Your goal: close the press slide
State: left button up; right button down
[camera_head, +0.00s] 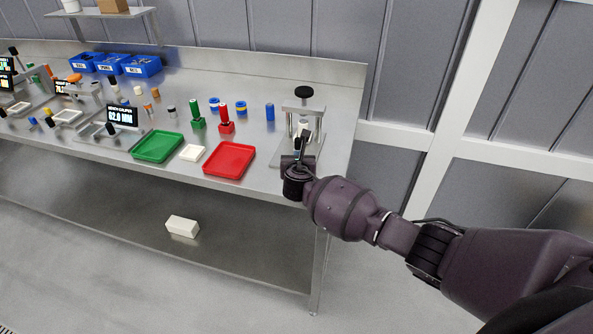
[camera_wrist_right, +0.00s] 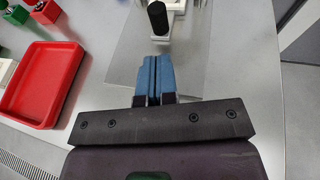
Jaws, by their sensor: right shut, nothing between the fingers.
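The press (camera_head: 304,108) stands at the right end of the steel table, with a black round knob on top of its metal frame. In the right wrist view a black upright handle (camera_wrist_right: 157,18) rises from a pale block at the front of the press, probably its slide. My right gripper (camera_head: 300,143) is in front of the press. Its blue fingertips (camera_wrist_right: 154,72) are shut with nothing between them, pointing at the handle with a small gap in that view. The arm and gripper partly hide the press's lower part. My left gripper is not in view.
A red tray (camera_head: 248,146) lies left of my right gripper, with a white block (camera_head: 192,153) and a green tray (camera_head: 180,146) farther left. Red and green handled tools and blue parts stand behind. A clear plate (camera_wrist_right: 120,50) lies under the press. The table's front edge is close.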

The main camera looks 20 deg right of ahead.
jog(key=shift+s+r, duration=0.1)
jog(key=shift+s, duration=0.45)
jog(key=shift+p+v, duration=0.3)
jog(key=shift+v, duration=3.05)
jog(key=shift+w, duration=0.1)
